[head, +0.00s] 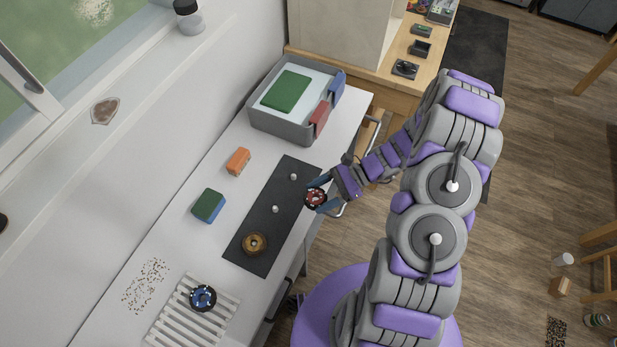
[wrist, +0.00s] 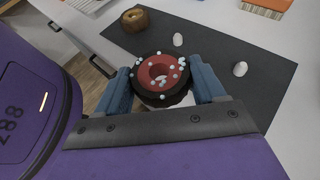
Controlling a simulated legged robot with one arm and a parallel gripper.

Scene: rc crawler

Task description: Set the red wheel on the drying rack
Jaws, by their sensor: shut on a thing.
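The red wheel (wrist: 160,78) has a black tyre and a red hub dotted with pale droplets. My gripper (wrist: 161,88) is shut on it, with one blue finger on each side of the tyre. In the head view the wheel (head: 315,197) is at the right edge of the dark mat (head: 272,222), and my gripper (head: 318,196) comes to it from the right. The drying rack (head: 176,322) is a white slatted frame at the near left end of the counter. A blue wheel (head: 203,298) lies on its far right part. The slats left of it are bare.
A golden-brown wheel (head: 254,244) and two small white knobs (head: 276,209) are on the mat. A grey tub (head: 285,124) stands at the back. Brown specks (head: 146,285) lie beside the rack.

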